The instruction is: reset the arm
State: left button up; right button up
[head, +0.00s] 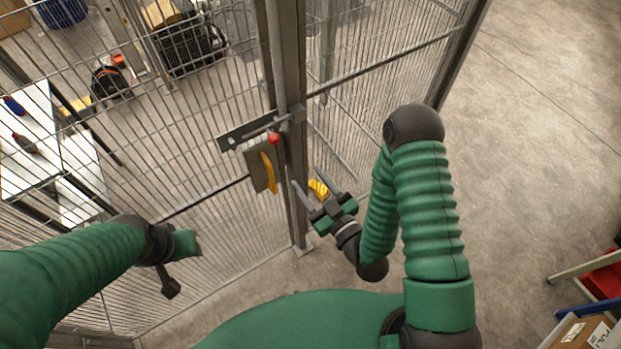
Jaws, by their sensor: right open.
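My right arm (431,215), green and ribbed, bends down from the right. Its gripper (308,180) is in the middle of the head view, with its two grey fingers spread apart. A small yellow part (318,188) shows between or behind these fingers; I cannot tell whether they touch it. My left arm (75,262) reaches in from the left and ends in front of the mesh. Its end (180,250) is seen from behind, so the finger opening is hidden.
A mesh fence (225,225) with a grey post (292,120) stands close ahead. On it are a latch with a red knob (273,138) and a yellow handle (268,172). A white table (38,110) stands behind the mesh. Open floor (540,130) lies right; boxes (585,330) are lower right.

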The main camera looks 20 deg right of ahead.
jog(key=shift+a+f, duration=0.1)
jog(key=shift+a, duration=0.05)
jog(key=w+d+f+g+h+b, duration=0.25)
jog(key=f+g+b, duration=0.45)
jog(key=f+b, duration=0.8)
jog(key=s+d+f+m+g+h+b, duration=0.1)
jog(key=s+d+f+m+g+b, duration=0.1)
jog(key=s, duration=0.4)
jog(key=s+d+f+m+g+h+b, duration=0.2)
jog(key=s+d+f+m+g+b, duration=0.1)
jog(key=s+f+g+b, duration=0.1)
jog(key=s+g+b, duration=0.1)
jog(key=s+b, duration=0.1)
jog(key=s, duration=0.1)
jog(key=shift+d+f+g, duration=0.3)
jog(key=shift+d+f, duration=0.05)
jog(key=shift+d, duration=0.05)
jog(key=shift+s, duration=0.15)
